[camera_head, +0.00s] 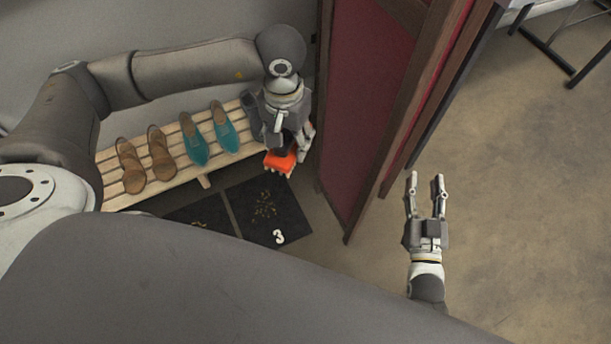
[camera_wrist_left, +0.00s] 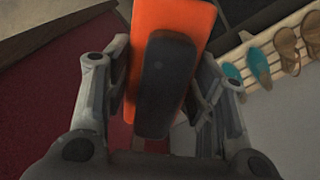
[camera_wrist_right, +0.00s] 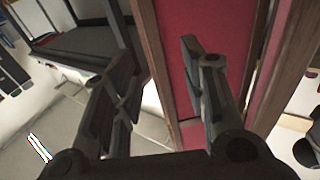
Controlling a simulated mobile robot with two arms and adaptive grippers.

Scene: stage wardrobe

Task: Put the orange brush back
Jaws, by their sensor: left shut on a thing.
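The orange brush (camera_head: 280,162) is in my left gripper (camera_head: 288,145), near the right end of the slatted bench. In the left wrist view the brush (camera_wrist_left: 168,18) shows its orange body with a dark block on it, between the two fingers of my left gripper (camera_wrist_left: 165,95). Part of the brush is hidden by the gripper in the head view. My right gripper (camera_head: 426,185) is open and empty, right of the red folding screen and over bare floor. In the right wrist view nothing is between its fingers.
The wooden bench (camera_head: 205,178) carries brown sandals (camera_head: 160,155), teal shoes (camera_head: 225,128) and a dark shoe partly hidden by my left arm. Dark mats (camera_head: 268,212), one marked 3, lie on the floor before it. The red folding screen (camera_head: 365,90) stands between my grippers.

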